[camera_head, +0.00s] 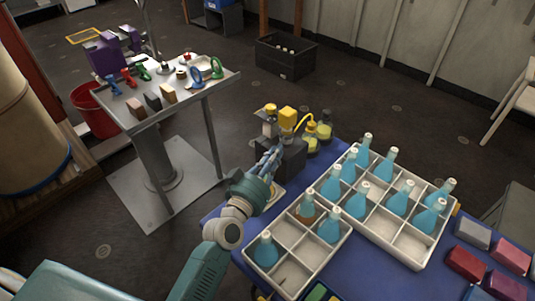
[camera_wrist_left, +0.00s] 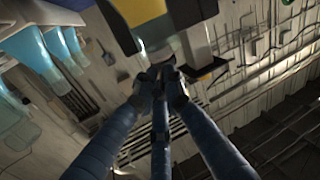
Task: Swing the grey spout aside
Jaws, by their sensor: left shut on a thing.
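A dark grey dispenser body (camera_head: 287,158) with a yellow block (camera_head: 288,117) on top stands on the blue table (camera_head: 345,262). My left gripper (camera_head: 274,157) reaches up to its front-left side. In the left wrist view the fingertips (camera_wrist_left: 160,76) are closed together on a small grey part, which I take to be the grey spout; the fingers hide most of it. A light grey piece (camera_wrist_left: 199,45) with a dark end sits just beside the fingertips, under the yellow block (camera_wrist_left: 140,10). My right gripper is not in view.
White crates (camera_head: 388,246) with blue bottles stand right of the dispenser. Yellow-topped flasks (camera_head: 310,136) stand close behind it. A side table (camera_head: 143,112) with tools and blocks is at the left. Coloured boxes (camera_head: 466,264) lie at the right.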

